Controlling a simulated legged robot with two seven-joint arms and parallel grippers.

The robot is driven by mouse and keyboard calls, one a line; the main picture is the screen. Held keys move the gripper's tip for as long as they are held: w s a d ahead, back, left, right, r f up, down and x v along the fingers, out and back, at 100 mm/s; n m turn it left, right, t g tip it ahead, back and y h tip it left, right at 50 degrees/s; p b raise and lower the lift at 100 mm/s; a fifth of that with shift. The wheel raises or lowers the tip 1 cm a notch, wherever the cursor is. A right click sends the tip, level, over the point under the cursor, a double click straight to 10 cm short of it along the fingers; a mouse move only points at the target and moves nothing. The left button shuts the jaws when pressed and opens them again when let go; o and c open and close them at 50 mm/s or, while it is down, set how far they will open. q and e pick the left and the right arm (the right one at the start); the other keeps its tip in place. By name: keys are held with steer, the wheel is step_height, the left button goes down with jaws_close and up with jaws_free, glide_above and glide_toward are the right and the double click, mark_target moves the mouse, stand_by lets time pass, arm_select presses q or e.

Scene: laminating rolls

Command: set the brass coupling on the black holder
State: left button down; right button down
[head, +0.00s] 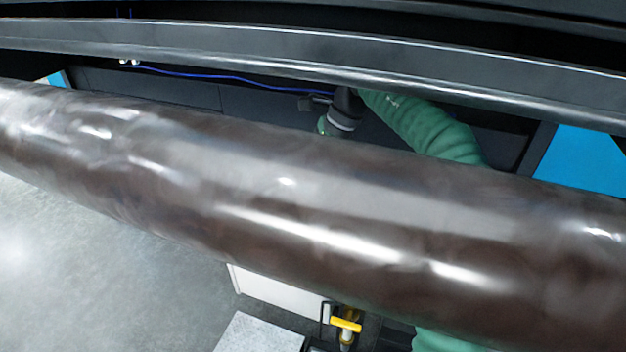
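Neither of my grippers is in the head view. I cannot pick out the brass coupling with certainty. A small fitting with a yellow handle (346,325) stands below the large roll at the bottom edge, beside dark parts. It is too small to tell whether it is the coupling or a valve. I cannot identify the black holder. A black and grey fitting (344,110) sits at the end of a green hose behind the roll, partly hidden by it.
A long glossy brown roll (300,215) crosses the whole view and hides much behind it. A grey metal bar (300,50) runs above it. The ribbed green hose (425,125) passes behind the roll. A white box (275,291) stands below. Grey floor (70,260) is clear at left.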

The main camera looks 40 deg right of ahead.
steer(key=shift+f, duration=0.65)
steer(key=c, duration=1.1)
jaws_free()
steer(key=shift+o, duration=0.2)
steer(key=p+v, duration=0.5)
steer(key=v, duration=0.3)
steer(key=shift+r+p, duration=0.4)
steer(key=shift+w, duration=0.15)
